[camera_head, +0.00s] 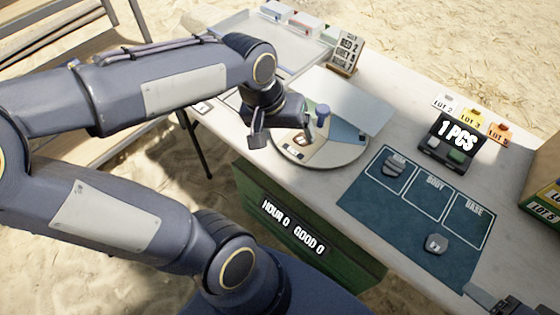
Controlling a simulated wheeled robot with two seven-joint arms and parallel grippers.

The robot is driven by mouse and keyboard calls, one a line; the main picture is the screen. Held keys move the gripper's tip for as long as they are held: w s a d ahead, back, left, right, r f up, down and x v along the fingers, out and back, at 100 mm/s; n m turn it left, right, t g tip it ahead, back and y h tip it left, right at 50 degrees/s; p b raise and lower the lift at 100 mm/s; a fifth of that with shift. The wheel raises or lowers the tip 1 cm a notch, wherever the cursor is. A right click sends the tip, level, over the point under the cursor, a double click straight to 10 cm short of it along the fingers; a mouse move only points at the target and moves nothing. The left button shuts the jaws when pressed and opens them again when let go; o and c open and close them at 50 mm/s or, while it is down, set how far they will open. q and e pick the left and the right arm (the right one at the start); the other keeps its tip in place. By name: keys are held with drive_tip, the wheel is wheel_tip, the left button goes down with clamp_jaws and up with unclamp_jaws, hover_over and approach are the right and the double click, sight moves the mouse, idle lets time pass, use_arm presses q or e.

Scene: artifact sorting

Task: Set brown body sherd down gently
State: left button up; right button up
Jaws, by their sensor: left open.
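My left gripper (282,137) is open above the left part of a round, light disc (352,160) with several coloured sections. A small brown piece (301,140), which may be the brown body sherd, shows at the fingers on the disc; it is too small to tell whether it touches a finger. A blue mat (385,226) has cells for rim, body and base. A grey sherd (394,169) lies in the rim cell, and the body cell (428,195) is empty. Another grey sherd (436,244) lies below the cells. Part of my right gripper (505,304) shows at the lower right edge.
A tray (245,45) and small boxes are at the back left.

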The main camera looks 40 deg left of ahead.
use_arm(q)
drive_tip(key=s+d+m+t+h, duration=0.2)
drive_tip(key=s+d+m, duration=0.1)
drive_tip(key=s, duration=0.5)
drive_tip(key=shift+d+f, duration=0.4)
drive_tip(key=shift+d, duration=0.15)
wheel_tip(320, 180, up, 4)
drive_tip(key=p, duration=0.4)
drive_tip(key=shift+r, duration=0.2)
